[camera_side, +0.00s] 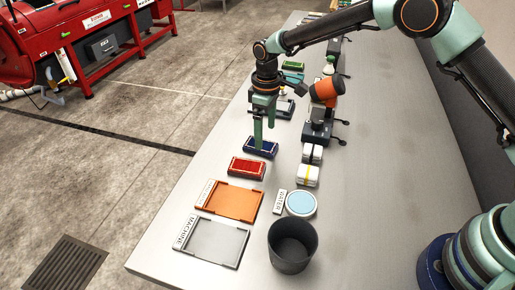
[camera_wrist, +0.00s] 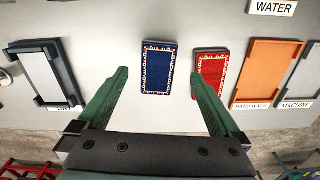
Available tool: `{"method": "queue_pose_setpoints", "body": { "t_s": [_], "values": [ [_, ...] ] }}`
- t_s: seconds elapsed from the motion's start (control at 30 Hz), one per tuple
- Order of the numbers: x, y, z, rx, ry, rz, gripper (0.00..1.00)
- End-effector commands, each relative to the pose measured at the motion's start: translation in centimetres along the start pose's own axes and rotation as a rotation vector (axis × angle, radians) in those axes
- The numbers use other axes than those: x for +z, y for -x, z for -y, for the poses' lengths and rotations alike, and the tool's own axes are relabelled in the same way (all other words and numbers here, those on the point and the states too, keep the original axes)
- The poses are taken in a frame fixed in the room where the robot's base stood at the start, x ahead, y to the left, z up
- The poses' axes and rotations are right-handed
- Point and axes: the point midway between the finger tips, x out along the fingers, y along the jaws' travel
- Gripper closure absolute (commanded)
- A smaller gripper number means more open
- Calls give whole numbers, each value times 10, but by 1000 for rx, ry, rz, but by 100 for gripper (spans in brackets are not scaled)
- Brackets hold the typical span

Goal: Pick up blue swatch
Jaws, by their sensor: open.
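The blue swatch (camera_side: 260,147) is a dark blue rectangle with a patterned border, lying flat on the grey table. In the wrist view the blue swatch (camera_wrist: 158,69) sits upright in the picture between my fingertips, with a gap on each side. My gripper (camera_side: 264,136) is open and empty, pointing down over the blue swatch in the side view. In the wrist view my gripper (camera_wrist: 160,75) has its right fingertip overlapping the left edge of the red swatch (camera_wrist: 211,72). I cannot tell the fingertips' exact height above the table.
Towards the near end lie the red swatch (camera_side: 246,168), an orange tray (camera_side: 231,202), a grey machine tray (camera_side: 212,243), a water dish (camera_side: 301,203) and a black bin (camera_side: 292,246). White blocks (camera_side: 308,175) stand right. A dark tray (camera_wrist: 44,75) lies left in the wrist view.

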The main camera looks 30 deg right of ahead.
Motion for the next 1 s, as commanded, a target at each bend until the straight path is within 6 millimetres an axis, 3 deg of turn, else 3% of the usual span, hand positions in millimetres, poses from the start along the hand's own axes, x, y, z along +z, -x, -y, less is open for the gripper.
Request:
{"method": "queue_pose_setpoints", "body": {
  "t_s": [0.23, 0.57, 0.6, 0.8, 0.83, 1.0],
  "values": [
    [0, -36, -2, -1, -1, 3, 0],
    [0, -45, -2, 0, 0, 0, 0],
    [0, -45, -2, 0, 0, 0, 4],
    [0, -45, -2, 0, 0, 0, 80],
    [0, -45, -2, 0, 0, 0, 88],
    [0, -44, -2, 0, 0, 0, 88]
  ]
}}
